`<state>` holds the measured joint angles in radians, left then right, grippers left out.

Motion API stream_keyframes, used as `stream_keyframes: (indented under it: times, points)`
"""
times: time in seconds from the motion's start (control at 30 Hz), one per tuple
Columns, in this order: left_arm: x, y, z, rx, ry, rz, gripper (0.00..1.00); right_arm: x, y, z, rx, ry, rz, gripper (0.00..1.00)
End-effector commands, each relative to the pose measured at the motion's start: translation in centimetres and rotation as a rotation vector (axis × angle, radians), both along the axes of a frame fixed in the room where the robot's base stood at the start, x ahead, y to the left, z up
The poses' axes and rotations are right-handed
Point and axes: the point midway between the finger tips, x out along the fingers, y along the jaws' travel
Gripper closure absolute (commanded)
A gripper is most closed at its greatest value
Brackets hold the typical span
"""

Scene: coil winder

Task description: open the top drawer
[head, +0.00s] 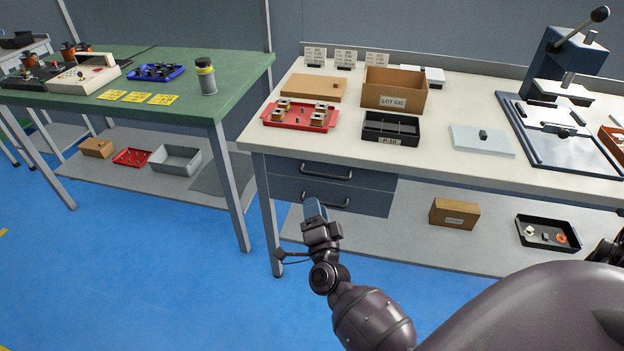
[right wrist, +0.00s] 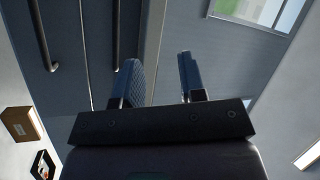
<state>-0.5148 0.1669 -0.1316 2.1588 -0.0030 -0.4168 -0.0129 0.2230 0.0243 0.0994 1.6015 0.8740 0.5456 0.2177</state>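The top drawer (head: 287,168) is the upper of two dark blue-grey drawers under the right bench and looks closed. Its dark bar handle (head: 327,174) also shows in the right wrist view (right wrist: 116,42), left of the fingers. The bottom drawer (head: 375,200) looks closed too, with its own handle (head: 340,203) partly behind my gripper. My right gripper (head: 314,209) is in front of the drawers, low in the head view. The right wrist view shows its fingers (right wrist: 162,80) apart with nothing between them. My left gripper is not in view.
The cream benchtop (head: 345,137) above carries a red tray (head: 271,119), a cardboard box (head: 395,90) and a black bin (head: 391,130). A bench leg (head: 268,215) stands left of the drawers. A brown box (head: 454,214) sits on the lower shelf. Blue floor is clear in front.

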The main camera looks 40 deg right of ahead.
Motion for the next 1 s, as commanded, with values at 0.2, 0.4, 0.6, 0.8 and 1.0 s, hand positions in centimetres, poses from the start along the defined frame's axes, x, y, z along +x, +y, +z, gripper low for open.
stream_keyframes:
  times: [0.2, 0.4, 0.6, 0.8, 1.0]
  points:
    - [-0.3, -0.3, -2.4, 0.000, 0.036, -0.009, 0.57, 3.6, -1.8, -3.9, 0.267, -0.143, -0.192, 0.63]
    - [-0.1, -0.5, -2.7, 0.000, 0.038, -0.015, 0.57, 4.9, -2.4, -5.0, 0.387, -0.209, -0.291, 0.63]
    - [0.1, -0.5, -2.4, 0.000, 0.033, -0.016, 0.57, 5.8, -3.3, -4.7, 0.405, -0.224, -0.307, 0.63]
    - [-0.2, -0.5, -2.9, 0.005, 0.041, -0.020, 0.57, 7.7, -5.6, -4.2, 0.402, -0.222, -0.305, 0.63]
    - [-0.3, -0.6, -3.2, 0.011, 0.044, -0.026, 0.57, 9.9, -8.1, -3.6, 0.401, -0.221, -0.305, 0.63]
